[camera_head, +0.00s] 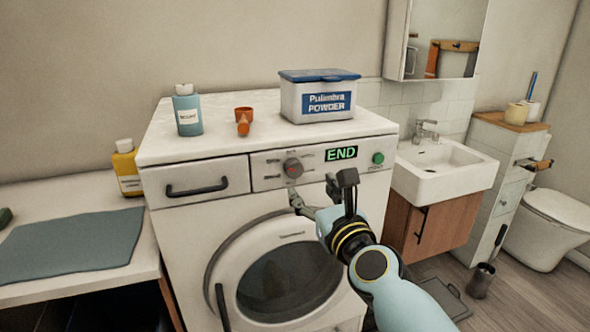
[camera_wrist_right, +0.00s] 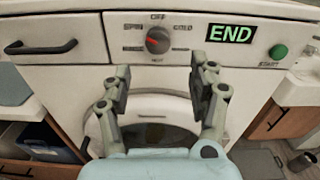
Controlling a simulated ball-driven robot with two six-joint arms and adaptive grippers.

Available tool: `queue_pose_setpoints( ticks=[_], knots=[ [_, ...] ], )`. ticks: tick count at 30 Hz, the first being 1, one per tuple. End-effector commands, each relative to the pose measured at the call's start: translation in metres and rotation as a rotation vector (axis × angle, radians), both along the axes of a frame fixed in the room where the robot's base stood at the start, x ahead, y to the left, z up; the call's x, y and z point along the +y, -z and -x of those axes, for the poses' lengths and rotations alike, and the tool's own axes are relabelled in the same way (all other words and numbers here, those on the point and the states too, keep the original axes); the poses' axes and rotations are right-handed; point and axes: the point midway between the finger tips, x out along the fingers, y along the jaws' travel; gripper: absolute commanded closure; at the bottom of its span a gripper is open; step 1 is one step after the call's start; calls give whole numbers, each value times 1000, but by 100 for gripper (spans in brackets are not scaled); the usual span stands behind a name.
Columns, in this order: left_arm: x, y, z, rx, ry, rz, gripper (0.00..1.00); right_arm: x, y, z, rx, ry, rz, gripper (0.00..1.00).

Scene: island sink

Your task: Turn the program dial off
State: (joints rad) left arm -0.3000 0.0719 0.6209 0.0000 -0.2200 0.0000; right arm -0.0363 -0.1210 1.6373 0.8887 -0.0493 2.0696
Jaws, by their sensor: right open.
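The program dial (camera_head: 293,168) is a dark round knob on the front panel of the white washing machine (camera_head: 185,230). In the right wrist view the dial (camera_wrist_right: 158,40) has a red pointer mark on its left side, toward the upper left. The labels OFF above, SPIN at left and COLD at right surround it. My right gripper (camera_head: 322,195) is open and empty, below and in front of the dial, not touching it. Its two fingers (camera_wrist_right: 160,85) stand apart in the wrist view, below the dial. My left gripper is out of view.
A green-lit END display (camera_head: 341,153) and a green start button (camera_head: 377,158) sit right of the dial. A drawer with a dark handle (camera_head: 197,188) is at left. A powder box (camera_head: 318,98), an orange cup (camera_head: 243,121) and a blue bottle (camera_head: 187,110) stand on top.

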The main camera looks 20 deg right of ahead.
Motion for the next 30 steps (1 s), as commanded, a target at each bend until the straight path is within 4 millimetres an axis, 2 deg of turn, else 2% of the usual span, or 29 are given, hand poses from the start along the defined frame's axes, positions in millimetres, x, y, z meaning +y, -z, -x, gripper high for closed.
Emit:
queue_pose_setpoints(
  ticks=[4, 9, 13, 18, 25, 26, 30],
  knots=[
    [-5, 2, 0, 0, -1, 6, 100, 1, 0, -31, -2, -1, 2, 40],
    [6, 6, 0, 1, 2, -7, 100, 2, 1, -64, 0, 0, 3, 40],
    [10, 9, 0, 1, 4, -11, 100, 3, 2, -81, 1, 0, 2, 40],
    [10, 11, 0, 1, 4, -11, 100, 3, 1, -91, 2, 0, 3, 40],
    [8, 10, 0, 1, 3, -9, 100, 3, 1, -91, 2, 0, 3, 40],
    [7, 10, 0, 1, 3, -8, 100, 3, 1, -91, 2, 0, 3, 42],
    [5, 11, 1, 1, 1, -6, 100, 3, 1, -91, 2, 0, 3, 60]
  ],
)
